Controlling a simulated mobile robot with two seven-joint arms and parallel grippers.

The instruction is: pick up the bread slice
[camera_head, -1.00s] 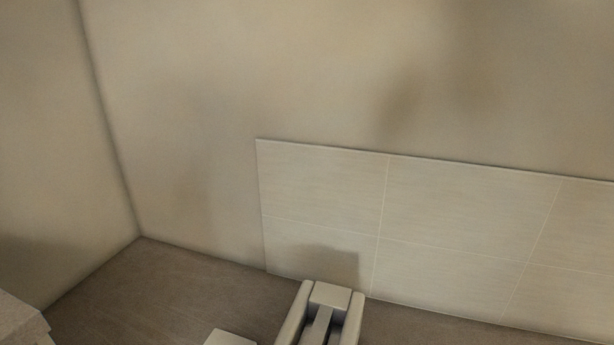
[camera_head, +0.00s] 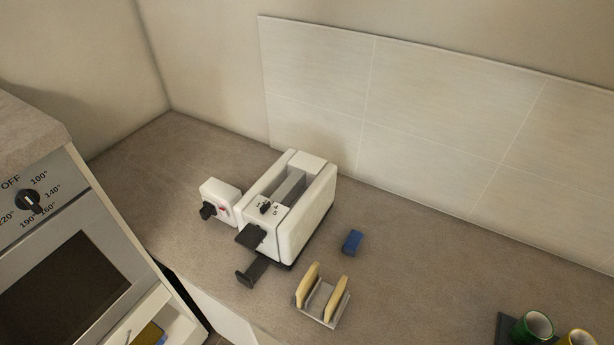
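Two tan bread slices stand upright in a small grey holder (camera_head: 318,315) on the counter, in front of the toaster. The left bread slice (camera_head: 307,284) and the right bread slice (camera_head: 336,298) are apart, with a gap between them. The white toaster (camera_head: 304,228) stands behind them, with a dark lever and a knob on its near end. Neither of my grippers shows in the head view.
A white box with a black knob (camera_head: 220,200) stands left of the toaster. A blue block (camera_head: 352,242) lies to its right. Green and yellow cups (camera_head: 534,327) stand at lower right. An oven (camera_head: 75,260) is at left. The counter between the holder and cups is clear.

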